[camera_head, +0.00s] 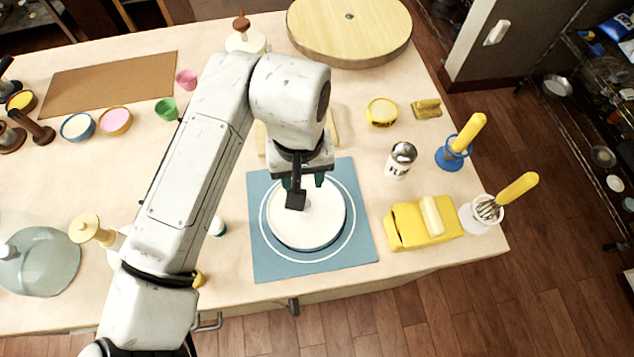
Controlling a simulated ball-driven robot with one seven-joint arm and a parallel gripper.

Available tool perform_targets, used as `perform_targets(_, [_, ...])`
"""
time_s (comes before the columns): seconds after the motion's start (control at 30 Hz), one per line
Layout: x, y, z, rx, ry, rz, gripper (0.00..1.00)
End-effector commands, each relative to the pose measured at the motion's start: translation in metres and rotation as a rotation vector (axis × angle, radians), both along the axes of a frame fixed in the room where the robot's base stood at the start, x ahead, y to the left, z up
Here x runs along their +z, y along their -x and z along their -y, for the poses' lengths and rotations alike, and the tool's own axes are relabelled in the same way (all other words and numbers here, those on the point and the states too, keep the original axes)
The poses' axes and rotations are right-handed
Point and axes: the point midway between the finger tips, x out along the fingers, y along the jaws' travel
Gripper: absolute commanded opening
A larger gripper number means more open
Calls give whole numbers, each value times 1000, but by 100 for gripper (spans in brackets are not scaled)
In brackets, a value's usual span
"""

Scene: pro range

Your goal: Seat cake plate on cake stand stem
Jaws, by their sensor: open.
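A round white plate (320,225), which looks like the cake plate, is on or just above a blue square mat (265,262) with a white ring. The plate looks level, with its rim inside the ring and shadow along its lower edge. My gripper (303,182) is open and points down over the plate's far part. My gripper hides some of the plate, and I cannot tell whether the fingertips touch it. No cake stand stem shows clearly; anything under the plate is hidden.
A shaker (401,159), a yellow butter-like block (420,225) and a white cup with a whisk (483,210) stand right of the mat. A glass dome (40,262) and a cream-topped piece (85,228) are at left. A large wooden round (350,25) is at the back.

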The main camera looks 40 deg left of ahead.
Motion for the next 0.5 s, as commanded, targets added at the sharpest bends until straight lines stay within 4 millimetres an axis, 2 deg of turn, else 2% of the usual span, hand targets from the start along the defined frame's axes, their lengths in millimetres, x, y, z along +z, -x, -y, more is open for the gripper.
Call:
perform_targets(0.17, [-15,0,0,1,1,-1,45])
perform_targets(0.3, [-39,0,-1,0,-1,0,45])
perform_targets(0.5, [-65,0,-1,-1,-2,1,45])
